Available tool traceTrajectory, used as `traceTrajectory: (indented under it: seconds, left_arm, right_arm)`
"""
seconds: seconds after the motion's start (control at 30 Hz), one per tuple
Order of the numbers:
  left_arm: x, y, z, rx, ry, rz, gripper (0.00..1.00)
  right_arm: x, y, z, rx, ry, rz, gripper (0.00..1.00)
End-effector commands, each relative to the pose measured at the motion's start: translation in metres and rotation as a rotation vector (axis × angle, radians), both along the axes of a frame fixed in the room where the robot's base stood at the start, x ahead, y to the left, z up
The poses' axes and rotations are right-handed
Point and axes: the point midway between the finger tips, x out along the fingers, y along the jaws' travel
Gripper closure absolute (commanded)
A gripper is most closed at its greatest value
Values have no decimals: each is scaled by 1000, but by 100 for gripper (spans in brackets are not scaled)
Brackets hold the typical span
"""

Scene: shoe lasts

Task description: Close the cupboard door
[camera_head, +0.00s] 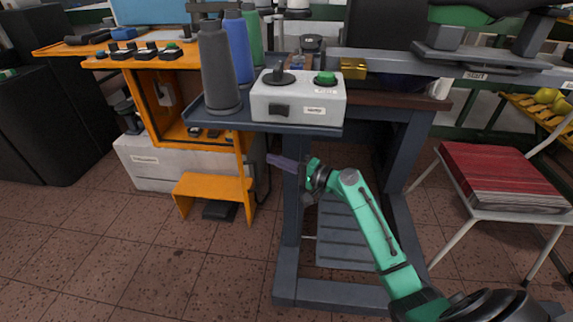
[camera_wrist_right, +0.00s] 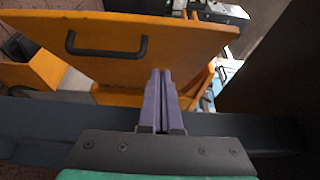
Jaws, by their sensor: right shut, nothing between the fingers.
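The orange cupboard (camera_head: 146,104) stands at the left under a worktop, and its inside shows through the open front. Its door shows in the right wrist view as an orange panel (camera_wrist_right: 180,35) with a black bar handle (camera_wrist_right: 105,50); it stands open. In the head view the door (camera_head: 239,150) is seen nearly edge-on. My right gripper (camera_head: 270,160) is shut and empty, its purple fingers pointing left toward the door, just to its right. In the wrist view the fingertips (camera_wrist_right: 160,72) overlap the door's lower right part; I cannot tell whether they touch. My left gripper is not in view.
A dark blue bench (camera_head: 290,200) stands beside the cupboard, close to my right arm, with a grey control box (camera_head: 298,98) and thread cones (camera_head: 218,70) on top. An orange step (camera_head: 213,187) stands in front of the cupboard. A chair (camera_head: 505,180) stands at the right. The front left floor is clear.

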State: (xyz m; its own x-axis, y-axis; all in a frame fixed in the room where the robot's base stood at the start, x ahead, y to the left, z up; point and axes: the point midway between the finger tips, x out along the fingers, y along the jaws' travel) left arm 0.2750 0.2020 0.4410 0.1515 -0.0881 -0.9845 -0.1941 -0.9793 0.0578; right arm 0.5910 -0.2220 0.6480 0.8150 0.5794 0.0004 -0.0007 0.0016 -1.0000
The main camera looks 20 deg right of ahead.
Motion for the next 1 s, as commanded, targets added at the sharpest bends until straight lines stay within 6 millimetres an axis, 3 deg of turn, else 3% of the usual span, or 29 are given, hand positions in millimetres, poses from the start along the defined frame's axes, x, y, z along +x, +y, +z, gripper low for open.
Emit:
traceTrajectory:
  seconds: [0.13, 0.33, 0.9, 1.0]
  left_arm:
    - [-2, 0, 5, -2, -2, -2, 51]
    - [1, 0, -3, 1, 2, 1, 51]
    - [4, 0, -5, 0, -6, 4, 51]
    - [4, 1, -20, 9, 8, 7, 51]
  right_arm:
    - [27, 19, 1, 0, -3, 1, 100]
    - [30, 51, 1, -1, -1, 1, 100]
    - [31, 62, 1, -2, 0, -10, 100]
    - [31, 69, 2, 1, -1, -26, 100]
